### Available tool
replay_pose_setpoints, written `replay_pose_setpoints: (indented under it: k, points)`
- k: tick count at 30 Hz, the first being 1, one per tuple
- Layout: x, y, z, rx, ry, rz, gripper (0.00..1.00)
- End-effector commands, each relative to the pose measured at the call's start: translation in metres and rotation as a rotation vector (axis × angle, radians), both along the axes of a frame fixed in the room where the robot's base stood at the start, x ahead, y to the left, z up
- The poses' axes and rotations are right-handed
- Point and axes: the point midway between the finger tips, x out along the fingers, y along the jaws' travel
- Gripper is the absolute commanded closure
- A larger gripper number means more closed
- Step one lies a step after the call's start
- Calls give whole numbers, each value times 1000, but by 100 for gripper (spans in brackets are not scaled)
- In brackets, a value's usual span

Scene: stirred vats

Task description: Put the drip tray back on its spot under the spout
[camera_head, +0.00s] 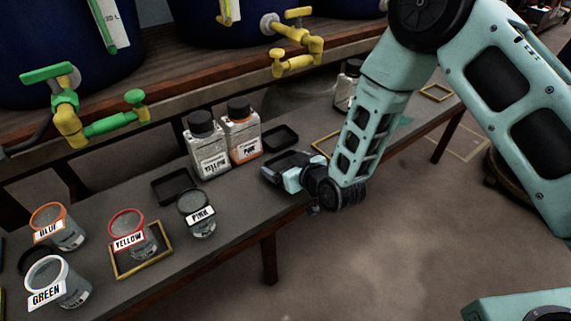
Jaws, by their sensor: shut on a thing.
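My gripper (288,172) is at the bench's front edge, right of the bottles. It is shut on a small dark tray (290,160), which looks like the drip tray and is partly covered by the gripper. I cannot tell whether the tray touches the bench. Two similar black trays lie on the bench, one behind the gripper (281,138) and one left of it (174,186). A yellow spout (292,64) and a green-handled spout (100,122) hang above the bench. A yellow outlined spot (322,148) shows just right of my gripper, partly behind my arm.
Cups marked pink (197,222), yellow (139,244), blue (66,234) and green (70,287) stand at the lower left. Another outline (437,86) lies farther right.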

Motion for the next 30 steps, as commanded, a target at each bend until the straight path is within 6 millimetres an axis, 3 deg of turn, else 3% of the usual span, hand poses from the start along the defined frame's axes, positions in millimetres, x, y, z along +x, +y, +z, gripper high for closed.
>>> replay_pose_setpoints:
  k: [2, 3, 4, 14, 30]
  points:
    - [0, 0, -4, 0, 0, 0, 34]
    - [0, 0, -3, 0, 0, 0, 3]
    - [0, 0, -2, -1, 1, 0, 0]
    - [-3, -2, 3, -1, 2, 0, 0]
    - [-80, -54, 41, -2, 2, -1, 0]
